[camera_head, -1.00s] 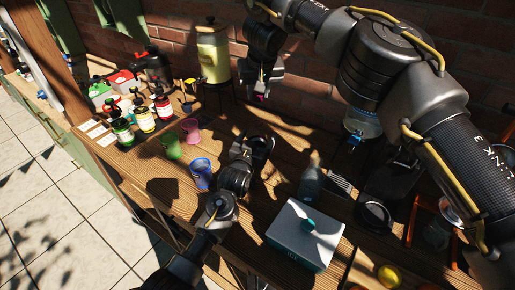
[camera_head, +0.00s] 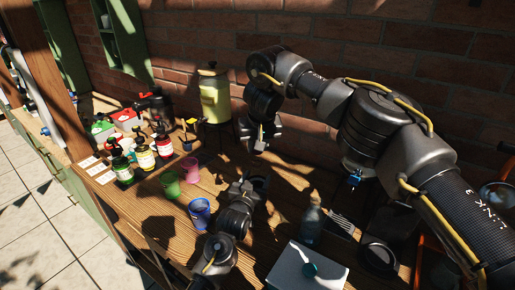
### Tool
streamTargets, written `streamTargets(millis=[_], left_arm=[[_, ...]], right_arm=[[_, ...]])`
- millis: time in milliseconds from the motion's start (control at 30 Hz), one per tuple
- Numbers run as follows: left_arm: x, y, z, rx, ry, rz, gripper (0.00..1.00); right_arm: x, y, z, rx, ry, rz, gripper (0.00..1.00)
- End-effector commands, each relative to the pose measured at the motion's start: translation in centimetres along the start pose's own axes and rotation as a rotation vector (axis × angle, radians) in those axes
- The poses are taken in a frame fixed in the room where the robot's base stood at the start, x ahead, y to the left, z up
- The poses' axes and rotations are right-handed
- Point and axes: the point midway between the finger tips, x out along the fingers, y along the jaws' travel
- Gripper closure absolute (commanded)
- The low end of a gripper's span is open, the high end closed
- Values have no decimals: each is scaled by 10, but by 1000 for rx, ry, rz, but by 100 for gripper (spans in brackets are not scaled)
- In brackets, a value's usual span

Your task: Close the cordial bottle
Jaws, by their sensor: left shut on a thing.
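A clear bluish bottle (camera_head: 311,226) stands upright behind the white box, to the right of my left gripper; its top is brownish, and I cannot tell whether it is capped or is the cordial bottle. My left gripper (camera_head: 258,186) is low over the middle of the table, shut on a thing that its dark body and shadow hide. My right gripper (camera_head: 261,143) hangs above the table, farther back and right of the yellow dispenser; its fingers are too small and dark to read. Red, yellow and green labelled bottles (camera_head: 145,157) with black tops stand at the left.
Green, pink and blue cups (camera_head: 200,214) stand left of my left gripper. A yellow dispenser (camera_head: 214,98) stands near the brick wall. My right arm spans the upper right.

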Motion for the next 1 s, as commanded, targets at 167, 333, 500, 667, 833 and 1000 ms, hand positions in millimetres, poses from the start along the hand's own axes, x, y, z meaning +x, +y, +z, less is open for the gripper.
streamTargets(millis=[167, 333, 500, 667, 833, 1000], left_arm=[[0, 0, 0, 0, -1, 0, 83], [0, 0, 0, 0, -1, 0, 83], [0, 0, 1, 0, -1, 0, 83], [0, 0, 1, -1, -1, 0, 83], [0, 0, 1, 0, -2, 0, 83], [0, 0, 1, -1, -2, 0, 83]], right_arm=[[8, 0, 3, 1, 1, -1, 94], [8, 0, 3, 0, 1, 0, 94], [8, 0, 3, 0, 1, 0, 94], [9, 0, 4, 0, 1, 0, 94], [16, 0, 7, -1, -1, 0, 94], [24, -1, 10, -1, 0, 0, 94]])
